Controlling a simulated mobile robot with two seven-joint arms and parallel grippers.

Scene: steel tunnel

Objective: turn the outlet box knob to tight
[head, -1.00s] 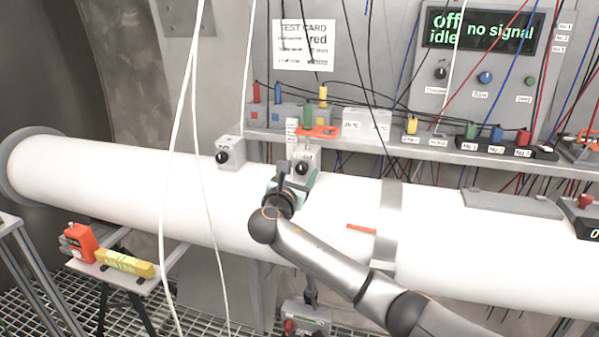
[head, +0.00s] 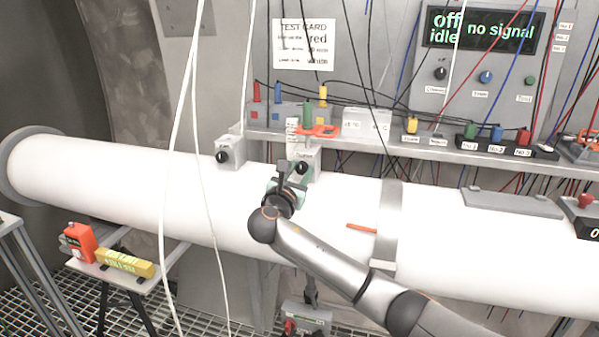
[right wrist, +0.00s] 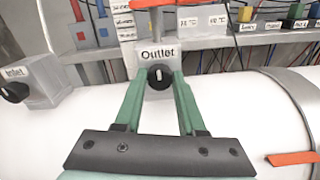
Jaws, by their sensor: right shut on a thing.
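The outlet box (head: 307,158) is a small grey box on top of the white pipe. The knob's white pointer line stands about upright. My right gripper (right wrist: 161,80) has its two green fingers on either side of the knob, shut on it. In the head view the knob (head: 302,168) shows just beyond the gripper, partly covered by it. My left gripper is not in view.
An inlet box (head: 231,152) with its own black knob stands on the pipe to the left. A shelf (head: 440,153) with coloured connectors runs behind the pipe. White cables (head: 178,140) hang in front at the left. An orange strip (head: 361,228) lies on the pipe.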

